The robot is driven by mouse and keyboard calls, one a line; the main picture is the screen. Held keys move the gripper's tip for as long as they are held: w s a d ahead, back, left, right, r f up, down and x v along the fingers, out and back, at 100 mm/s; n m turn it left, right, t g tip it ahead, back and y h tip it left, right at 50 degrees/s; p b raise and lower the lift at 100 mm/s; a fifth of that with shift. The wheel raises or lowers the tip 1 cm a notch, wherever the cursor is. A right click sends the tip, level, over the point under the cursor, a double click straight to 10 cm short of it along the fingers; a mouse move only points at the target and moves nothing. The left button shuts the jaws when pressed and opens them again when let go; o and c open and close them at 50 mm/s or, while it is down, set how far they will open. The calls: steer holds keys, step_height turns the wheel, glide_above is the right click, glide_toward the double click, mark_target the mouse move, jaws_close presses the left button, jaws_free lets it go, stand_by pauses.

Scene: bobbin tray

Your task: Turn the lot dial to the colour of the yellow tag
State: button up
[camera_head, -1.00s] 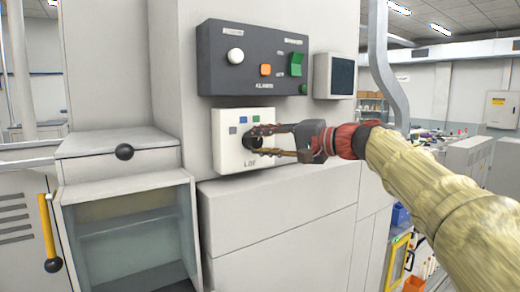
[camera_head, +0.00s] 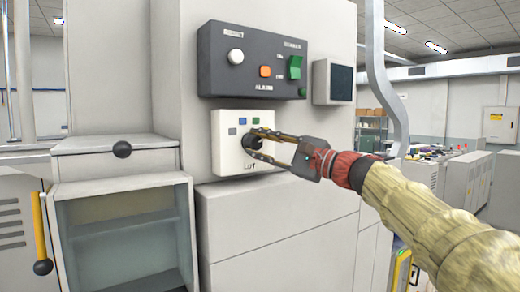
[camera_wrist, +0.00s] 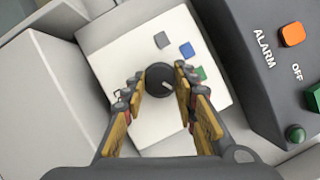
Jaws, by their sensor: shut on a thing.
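The lot dial (camera_wrist: 160,79) is a round black knob on a white plate (camera_head: 228,160) marked LOT. In the wrist view my gripper (camera_wrist: 159,82) is shut on it, one finger on each side. A short pale line on the knob points to the lower right there. Grey (camera_wrist: 161,40), blue (camera_wrist: 186,50) and green (camera_wrist: 201,73) squares lie around the dial; the line does not clearly meet any of them. Anything behind the right finger is hidden. In the head view my gripper (camera_head: 257,142) partly covers the dial (camera_head: 249,142). I see no yellow tag.
Above the plate is a dark panel (camera_head: 216,68) with a white knob, an orange button and a green switch. A small screen (camera_head: 341,82) sits to its right. A drawer (camera_head: 85,163) and a glass-fronted cabinet (camera_head: 62,206) stand at left.

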steer(key=shift+f, duration=0.15)
stand_by(0.3)
steer(key=o, duration=1.2)
steer(key=shift+c, duration=0.2)
steer(key=v, duration=1.2)
